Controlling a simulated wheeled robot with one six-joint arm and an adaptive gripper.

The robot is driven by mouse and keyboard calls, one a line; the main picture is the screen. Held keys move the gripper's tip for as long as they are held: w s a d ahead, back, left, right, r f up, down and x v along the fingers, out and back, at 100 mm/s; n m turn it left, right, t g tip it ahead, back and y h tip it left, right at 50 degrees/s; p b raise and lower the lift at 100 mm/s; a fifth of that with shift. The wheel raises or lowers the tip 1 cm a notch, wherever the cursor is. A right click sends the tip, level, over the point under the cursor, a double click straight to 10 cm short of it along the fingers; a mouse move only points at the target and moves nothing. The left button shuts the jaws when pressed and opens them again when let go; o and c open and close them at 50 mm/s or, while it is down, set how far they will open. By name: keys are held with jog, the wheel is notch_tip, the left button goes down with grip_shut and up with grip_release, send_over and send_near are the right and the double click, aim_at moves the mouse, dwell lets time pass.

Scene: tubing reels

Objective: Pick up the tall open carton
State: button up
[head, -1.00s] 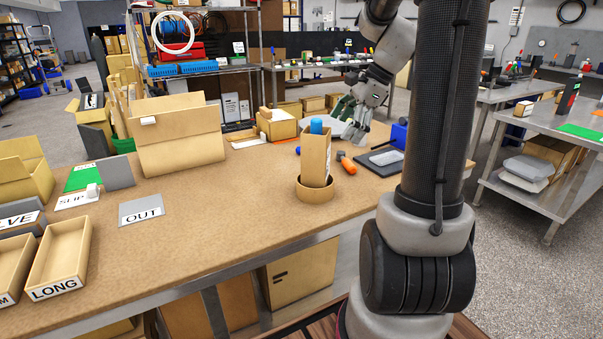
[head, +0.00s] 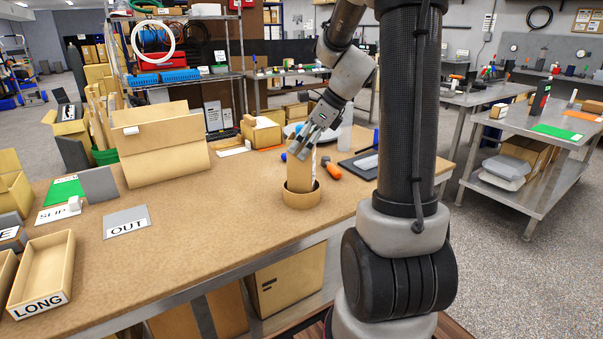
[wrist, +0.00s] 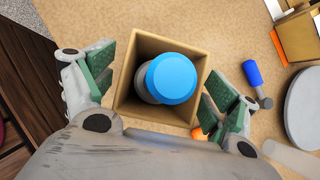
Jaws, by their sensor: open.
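The tall open carton (head: 300,178) stands upright in a low round cardboard ring (head: 302,198) on the workbench. In the wrist view the carton (wrist: 124,92) is seen from above, with a blue-capped cylinder (wrist: 171,78) inside it. My gripper (head: 313,152) is over the carton's top and hides its upper part in the head view. In the wrist view the fingers of my gripper (wrist: 158,98) are open, one on each side of the carton. A gap shows on the left; the right finger is close to the carton wall, and contact cannot be told.
An orange-handled tool (head: 330,170) and a dark flat tray (head: 360,164) lie right of the carton. A blue-handled tool (wrist: 255,76) lies beyond the right finger.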

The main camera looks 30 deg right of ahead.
jog(key=shift+a+f, duration=0.1)
jog(key=shift+f, duration=0.15)
jog(key=shift+w+r, duration=0.1)
jog(key=c, duration=1.4)
